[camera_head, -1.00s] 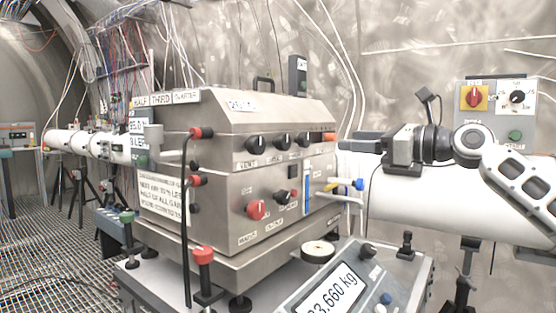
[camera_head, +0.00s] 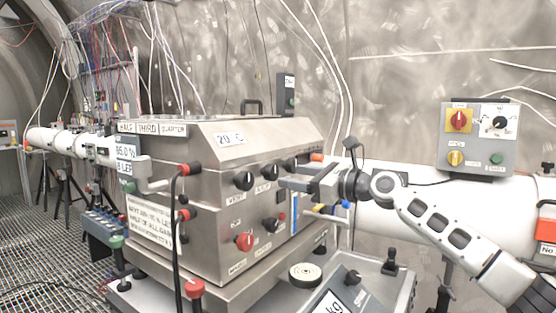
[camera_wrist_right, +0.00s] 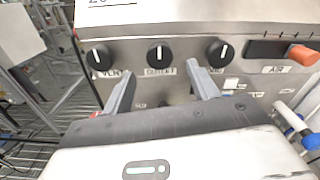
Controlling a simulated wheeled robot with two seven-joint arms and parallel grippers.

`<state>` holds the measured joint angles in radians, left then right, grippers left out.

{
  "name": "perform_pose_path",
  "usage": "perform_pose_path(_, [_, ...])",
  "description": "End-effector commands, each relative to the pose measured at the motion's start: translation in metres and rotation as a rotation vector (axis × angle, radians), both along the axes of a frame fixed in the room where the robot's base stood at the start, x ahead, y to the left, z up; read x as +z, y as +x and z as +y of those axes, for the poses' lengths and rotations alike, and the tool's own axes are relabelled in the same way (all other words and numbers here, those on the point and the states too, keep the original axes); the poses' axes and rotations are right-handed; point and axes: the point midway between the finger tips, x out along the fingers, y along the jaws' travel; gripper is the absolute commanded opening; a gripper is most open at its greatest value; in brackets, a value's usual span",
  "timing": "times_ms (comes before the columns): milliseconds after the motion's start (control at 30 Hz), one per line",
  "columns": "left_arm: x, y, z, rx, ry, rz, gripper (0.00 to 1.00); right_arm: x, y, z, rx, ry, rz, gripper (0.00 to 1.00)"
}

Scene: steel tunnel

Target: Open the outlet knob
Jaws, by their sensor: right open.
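The steel box (camera_head: 215,145) has a row of three black knobs with white marks on its front. The outlet knob (camera_wrist_right: 159,54) appears to be the middle one; its label is blurred but seems to read OUTLET. It also shows in the head view (camera_head: 270,171). Its white mark stands upright. My right gripper (camera_wrist_right: 160,74) is open and empty, its two fingers pointing at the panel on either side of the middle knob's line. In the head view the right gripper (camera_head: 288,183) is close to the panel, just below and right of that knob. Contact cannot be told. My left gripper is out of view.
Other black knobs flank it, left (camera_wrist_right: 98,56) and right (camera_wrist_right: 220,52). A red knob (camera_head: 244,241) sits lower on the panel. An orange-ended handle (camera_wrist_right: 303,56) and blue-tipped fittings (camera_wrist_right: 307,138) are at the right. A scale (camera_head: 350,290) stands below my right arm.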

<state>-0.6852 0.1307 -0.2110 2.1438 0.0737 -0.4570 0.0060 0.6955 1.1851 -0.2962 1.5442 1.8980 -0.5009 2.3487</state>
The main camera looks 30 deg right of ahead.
Motion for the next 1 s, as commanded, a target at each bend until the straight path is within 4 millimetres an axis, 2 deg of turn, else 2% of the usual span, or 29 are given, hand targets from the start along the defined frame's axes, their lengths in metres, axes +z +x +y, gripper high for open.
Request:
perform_pose_path(33, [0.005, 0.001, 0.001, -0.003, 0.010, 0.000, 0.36, 0.006, 0.010, 0.006, 0.003, 0.004, -0.004, 0.59])
perform_pose_path(100, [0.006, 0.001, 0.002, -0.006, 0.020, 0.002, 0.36, 0.005, 0.022, 0.010, 0.002, 0.005, -0.003, 0.59])
perform_pose_path(300, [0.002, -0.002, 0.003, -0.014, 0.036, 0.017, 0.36, 0.002, 0.045, 0.019, 0.000, 0.001, -0.001, 0.59])
perform_pose_path(700, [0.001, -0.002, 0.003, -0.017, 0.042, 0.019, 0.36, 0.000, 0.052, 0.022, 0.000, -0.001, 0.001, 0.59])
perform_pose_path(733, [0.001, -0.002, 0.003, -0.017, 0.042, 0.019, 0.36, 0.000, 0.052, 0.022, 0.000, -0.001, 0.001, 0.54])
perform_pose_path(867, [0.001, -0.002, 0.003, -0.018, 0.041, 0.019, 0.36, 0.000, 0.052, 0.022, 0.000, -0.001, 0.001, 0.18])
perform_pose_path(900, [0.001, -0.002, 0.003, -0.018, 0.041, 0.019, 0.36, 0.000, 0.052, 0.022, 0.000, -0.001, 0.001, 0.14])
perform_pose_path(1000, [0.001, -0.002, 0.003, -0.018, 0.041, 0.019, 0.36, 0.000, 0.052, 0.022, 0.000, -0.001, 0.001, 0.15])
